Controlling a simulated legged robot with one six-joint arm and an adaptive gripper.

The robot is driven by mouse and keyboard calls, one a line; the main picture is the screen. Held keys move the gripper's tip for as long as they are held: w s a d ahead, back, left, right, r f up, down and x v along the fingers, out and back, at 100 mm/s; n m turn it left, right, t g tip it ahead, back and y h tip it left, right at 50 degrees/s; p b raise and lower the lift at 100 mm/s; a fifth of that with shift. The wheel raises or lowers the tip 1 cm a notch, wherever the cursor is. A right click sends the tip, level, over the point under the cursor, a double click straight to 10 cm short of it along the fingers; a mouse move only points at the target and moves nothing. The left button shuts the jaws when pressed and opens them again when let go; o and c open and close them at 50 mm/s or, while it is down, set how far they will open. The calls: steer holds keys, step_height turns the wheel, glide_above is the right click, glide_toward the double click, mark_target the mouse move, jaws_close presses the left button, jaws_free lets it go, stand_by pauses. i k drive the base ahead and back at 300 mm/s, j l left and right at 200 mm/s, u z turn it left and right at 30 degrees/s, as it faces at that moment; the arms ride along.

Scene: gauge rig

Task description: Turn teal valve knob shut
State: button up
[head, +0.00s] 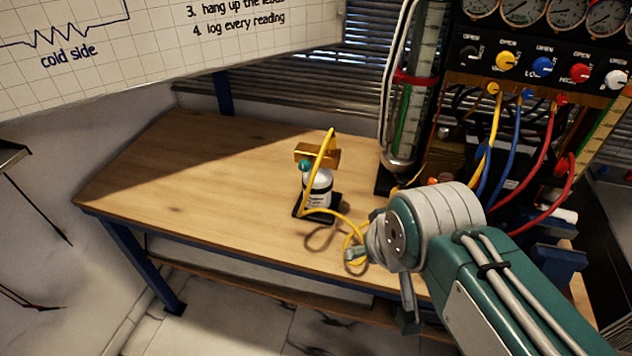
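The teal valve knob (305,166) sits at the left of a brass block (318,153) on top of a small white bottle (318,188). The bottle stands upright on a dark base on the wooden bench. A yellow hose (327,150) runs from the brass block, down past the bottle and along the bench to the right. My gripper (380,287) is to the right of the bottle and nearer to me, apart from the knob. It is small and partly hidden by my wrist, so I cannot tell whether its fingers are open or shut.
The bench (210,190) is bare to the left of the bottle. A glass column (407,110) stands behind at the right. A gauge panel (545,65) with coloured knobs and several hoses is at far right. A whiteboard (150,50) hangs at upper left.

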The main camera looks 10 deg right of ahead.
mark_target(304, 165)
steer(key=j+z, duration=0.25)
steer(key=z, duration=0.2)
steer(key=k+j+z, duration=0.1)
steer(key=z, duration=0.4)
steer(key=k+j+z, duration=0.15)
steer(key=j+z, duration=0.15)
steer(key=z, duration=0.15)
